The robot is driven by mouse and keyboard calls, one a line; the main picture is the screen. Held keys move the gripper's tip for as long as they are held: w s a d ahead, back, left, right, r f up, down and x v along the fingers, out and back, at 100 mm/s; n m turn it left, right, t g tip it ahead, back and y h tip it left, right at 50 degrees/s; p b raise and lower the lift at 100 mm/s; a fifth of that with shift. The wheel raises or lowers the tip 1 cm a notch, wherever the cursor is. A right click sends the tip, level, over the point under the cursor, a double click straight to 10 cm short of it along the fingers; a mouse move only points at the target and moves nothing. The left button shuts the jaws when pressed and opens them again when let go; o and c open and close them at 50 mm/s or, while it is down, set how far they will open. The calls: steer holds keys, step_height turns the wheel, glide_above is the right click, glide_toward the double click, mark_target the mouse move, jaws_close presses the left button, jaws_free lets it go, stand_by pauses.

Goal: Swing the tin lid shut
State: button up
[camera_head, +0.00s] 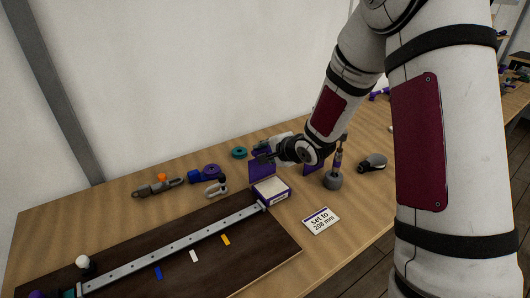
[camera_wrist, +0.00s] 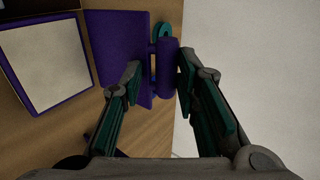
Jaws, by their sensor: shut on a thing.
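The tin (camera_head: 271,189) is a low purple box with a pale inside, on the table at the right end of the metal rail. In the wrist view the tin (camera_wrist: 45,62) is at the left. Its purple lid (camera_head: 262,170) stands raised at the tin's back edge, so the tin is open. In the wrist view the lid (camera_wrist: 115,40) has a rounded purple grip piece (camera_wrist: 166,68) at its edge. My gripper (camera_head: 266,156) is at the lid's top, and its fingers (camera_wrist: 160,76) are closed around that grip piece. The arm partly hides the area behind.
A grey-based upright tool (camera_head: 333,180) and a card reading "Set to 208 mm" (camera_head: 321,221) are to the tin's right. A clamp (camera_head: 216,187) and a purple-blue tool (camera_head: 205,174) are to its left. A dark board with the rail (camera_head: 180,246) lies in front.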

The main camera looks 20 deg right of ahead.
steer(key=shift+s+d+f+p, duration=0.1)
steer(key=shift+s+d+p, duration=0.1)
steer(key=shift+s, duration=0.35)
steer(key=shift+s+d+f+p, duration=0.1)
steer(key=shift+s+p, duration=0.1)
steer(key=shift+s, duration=0.3)
jaws_close()
steer(key=shift+s+d+f+p, duration=0.15)
steer(key=shift+s+f+p, duration=0.05)
steer(key=shift+s, duration=0.35)
steer(key=shift+s+d+f+p, duration=0.15)
steer(key=shift+s+f+p, duration=0.05)
steer(key=shift+s, duration=0.3)
steer(key=shift+o, duration=2.3)
jaws_free()
steer(key=shift+s, duration=0.1)
steer(key=o, duration=0.4)
steer(key=shift+o, duration=0.2)
steer(key=shift+w, duration=0.2)
steer(key=shift+r, duration=0.15)
